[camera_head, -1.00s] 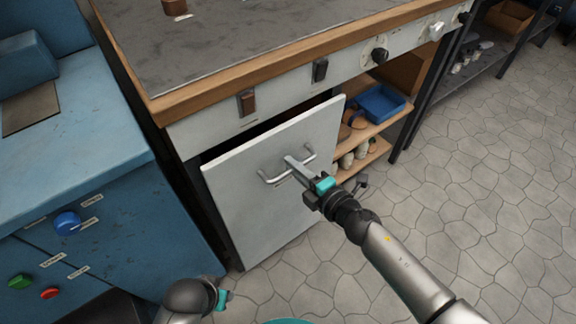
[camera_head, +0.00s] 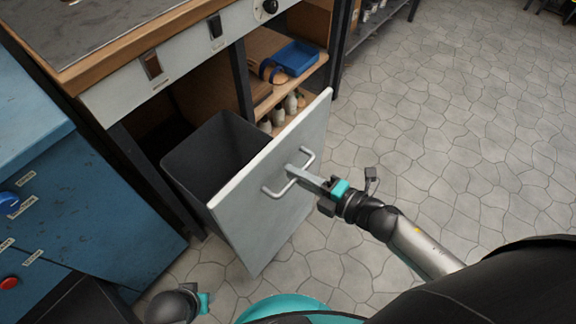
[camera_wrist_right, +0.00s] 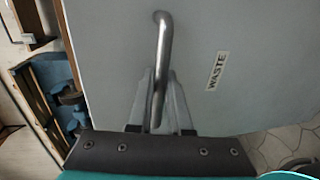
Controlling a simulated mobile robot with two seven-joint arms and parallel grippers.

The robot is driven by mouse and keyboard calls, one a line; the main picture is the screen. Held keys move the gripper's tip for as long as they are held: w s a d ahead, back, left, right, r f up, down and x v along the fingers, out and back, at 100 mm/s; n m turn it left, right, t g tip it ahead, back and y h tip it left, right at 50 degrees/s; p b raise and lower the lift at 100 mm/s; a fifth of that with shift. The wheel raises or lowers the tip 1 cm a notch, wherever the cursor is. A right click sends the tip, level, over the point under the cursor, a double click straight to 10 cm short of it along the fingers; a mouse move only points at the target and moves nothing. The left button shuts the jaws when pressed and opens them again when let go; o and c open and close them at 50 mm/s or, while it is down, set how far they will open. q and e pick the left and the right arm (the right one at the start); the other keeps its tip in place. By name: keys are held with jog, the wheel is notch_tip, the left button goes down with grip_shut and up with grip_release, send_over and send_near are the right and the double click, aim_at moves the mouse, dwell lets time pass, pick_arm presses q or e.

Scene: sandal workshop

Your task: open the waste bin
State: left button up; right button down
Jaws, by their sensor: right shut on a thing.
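The waste bin is a dark, open-topped bin (camera_head: 207,158) behind a light grey front panel (camera_head: 250,215). It stands pulled well out of the bench, and its inside looks empty. A bar handle (camera_head: 273,193) runs across the panel. My right gripper (camera_head: 298,174) is shut on this handle. In the right wrist view the fingers (camera_wrist_right: 158,100) close around the metal handle (camera_wrist_right: 161,50), beside a "WASTE" label (camera_wrist_right: 217,70) on the panel. Part of my left arm (camera_head: 180,303) shows at the bottom left; its fingers cannot be made out.
The workbench (camera_head: 130,40) is above and behind the bin. To its right are shelves with a blue tray (camera_head: 296,57) and several bottles (camera_head: 290,103). A blue cabinet (camera_head: 80,215) stands close on the left. The stone floor (camera_head: 440,130) on the right is clear.

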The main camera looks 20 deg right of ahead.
jog(key=shift+s+d, duration=0.2)
jog(key=shift+s, duration=0.05)
pick_arm(q)
jog(key=shift+s+d+f, duration=0.15)
jog(key=shift+s, duration=0.05)
pick_arm(e)
jog(key=shift+s+d, duration=0.1)
jog(key=shift+s, duration=0.05)
jog(key=c, duration=0.8)
grip_release()
jog(key=shift+c, duration=0.2)
pick_arm(q)
jog(key=s+a+f+p, duration=0.3)
jog(key=f, duration=0.2)
jog(key=shift+s+f, duration=0.25)
jog(key=shift+f, duration=0.05)
pick_arm(e)
jog(key=v, duration=1.5)
